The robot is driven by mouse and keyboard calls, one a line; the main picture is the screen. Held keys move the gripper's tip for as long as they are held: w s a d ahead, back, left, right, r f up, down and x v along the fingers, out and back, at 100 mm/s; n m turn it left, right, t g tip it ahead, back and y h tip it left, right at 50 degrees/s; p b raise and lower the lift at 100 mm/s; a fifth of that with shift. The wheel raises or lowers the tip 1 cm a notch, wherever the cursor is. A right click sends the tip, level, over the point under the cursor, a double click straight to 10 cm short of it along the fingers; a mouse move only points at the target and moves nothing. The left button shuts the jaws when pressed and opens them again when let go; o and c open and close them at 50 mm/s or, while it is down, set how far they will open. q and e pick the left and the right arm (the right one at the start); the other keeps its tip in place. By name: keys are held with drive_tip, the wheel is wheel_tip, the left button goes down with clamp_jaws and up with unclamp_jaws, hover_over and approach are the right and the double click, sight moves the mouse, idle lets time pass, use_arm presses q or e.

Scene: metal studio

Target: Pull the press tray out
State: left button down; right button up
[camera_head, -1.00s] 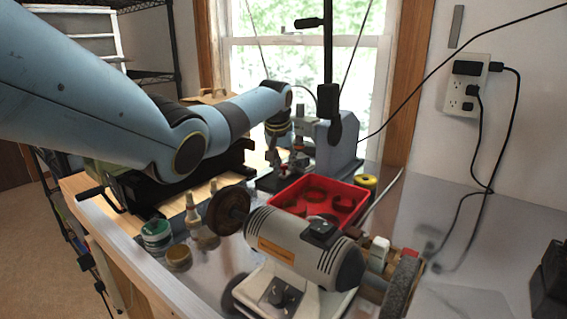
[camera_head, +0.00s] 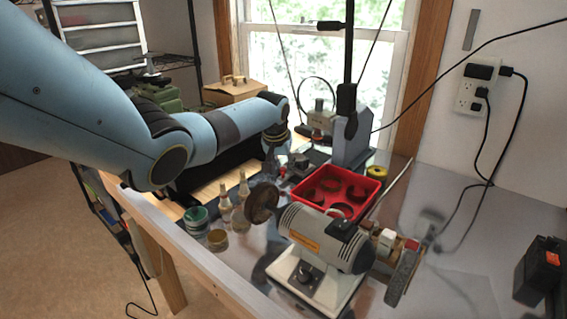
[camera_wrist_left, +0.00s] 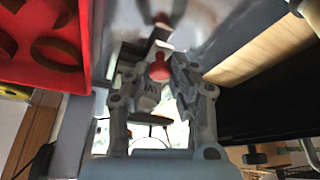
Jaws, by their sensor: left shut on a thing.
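My left gripper (camera_head: 276,165) is beside the bench press (camera_head: 351,140), a blue-grey frame with a black upright lever, in the head view. In the left wrist view, the fingers of my left gripper (camera_wrist_left: 160,85) are shut around a red knob (camera_wrist_left: 159,66). The knob appears to belong to the press tray, but the tray itself is mostly hidden by the fingers and arm. How far the tray is out of the press cannot be told. My right gripper is not in view.
A red parts bin (camera_head: 340,211) holds several dark rings, close to the press. A bench grinder (camera_head: 325,235) stands in front. Bottles and a green jar (camera_head: 196,220) stand to the left. A yellow roll (camera_head: 377,172) lies behind the bin.

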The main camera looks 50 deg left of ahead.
use_arm(q)
drive_tip(key=c, duration=1.6)
unclamp_jaws()
drive_tip(key=shift+s+f, duration=0.1)
drive_tip(key=shift+f, duration=0.05)
drive_tip(key=o, duration=0.5)
drive_tip(key=shift+s, duration=0.15)
drive_tip(key=shift+c, duration=0.2)
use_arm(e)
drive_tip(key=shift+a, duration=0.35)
use_arm(q)
drive_tip(key=shift+r, duration=0.2)
drive_tip(key=v, duration=1.1)
drive_tip(key=shift+r, duration=0.35)
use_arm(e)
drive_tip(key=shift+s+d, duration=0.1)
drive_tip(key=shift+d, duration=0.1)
use_arm(q)
drive_tip(key=shift+s, duration=0.1)
